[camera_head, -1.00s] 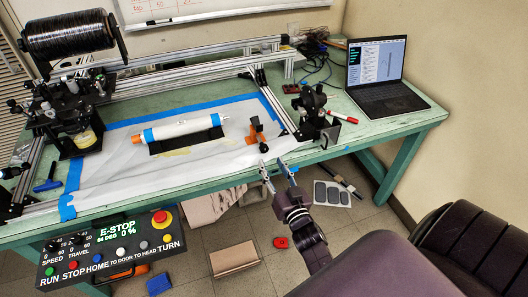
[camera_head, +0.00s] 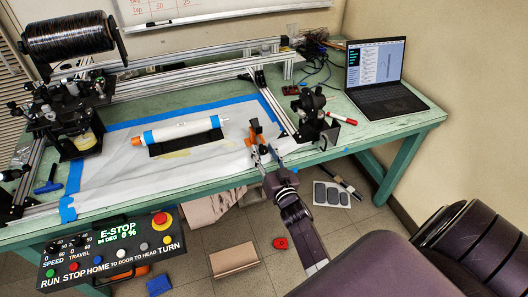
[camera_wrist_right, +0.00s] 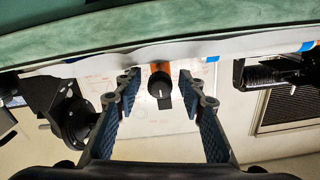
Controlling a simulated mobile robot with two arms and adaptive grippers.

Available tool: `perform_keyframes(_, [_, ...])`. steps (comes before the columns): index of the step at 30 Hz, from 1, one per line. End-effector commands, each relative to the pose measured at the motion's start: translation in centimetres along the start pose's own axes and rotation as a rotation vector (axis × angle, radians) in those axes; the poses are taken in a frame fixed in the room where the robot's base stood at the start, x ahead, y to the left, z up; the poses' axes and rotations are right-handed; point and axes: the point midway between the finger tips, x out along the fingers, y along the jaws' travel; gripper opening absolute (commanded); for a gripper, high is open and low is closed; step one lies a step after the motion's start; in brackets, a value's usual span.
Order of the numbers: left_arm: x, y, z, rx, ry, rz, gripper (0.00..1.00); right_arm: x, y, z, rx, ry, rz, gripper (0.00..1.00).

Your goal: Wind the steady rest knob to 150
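The steady rest (camera_head: 254,129), an orange and black stand, is near the front edge of the bench, right of the white tube. In the right wrist view its round black knob (camera_wrist_right: 160,86) with a pale mark shows in front of an orange part (camera_wrist_right: 161,67). No number on the knob is legible. My right gripper (camera_head: 267,153) is open and empty at the bench's front edge, just short of the steady rest. In its wrist view the knob appears between the two fingers (camera_wrist_right: 160,98), apart from both. My left gripper is not in view.
The white tube (camera_head: 182,129) with blue bands lies on the sheeted bench. A black fixture (camera_head: 312,114) stands close right of my gripper. A laptop (camera_head: 380,80) sits back right.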

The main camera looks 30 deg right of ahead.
Motion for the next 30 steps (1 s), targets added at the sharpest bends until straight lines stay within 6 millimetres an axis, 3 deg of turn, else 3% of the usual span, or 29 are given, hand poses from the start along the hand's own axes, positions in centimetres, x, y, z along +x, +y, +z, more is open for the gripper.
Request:
perform_keyframes(1, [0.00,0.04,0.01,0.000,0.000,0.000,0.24,-0.01,0.00,0.00,0.000,0.000,0.000,0.29])
perform_keyframes(9, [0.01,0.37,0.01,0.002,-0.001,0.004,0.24,-0.02,-0.01,0.00,0.000,0.000,0.000,0.00])
perform_keyframes(20, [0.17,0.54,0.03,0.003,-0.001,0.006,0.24,-0.03,-0.01,0.05,-0.046,0.000,-0.001,0.00])
perform_keyframes(30, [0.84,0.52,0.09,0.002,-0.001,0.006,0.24,-0.02,0.01,0.09,-0.281,0.001,-0.001,0.00])
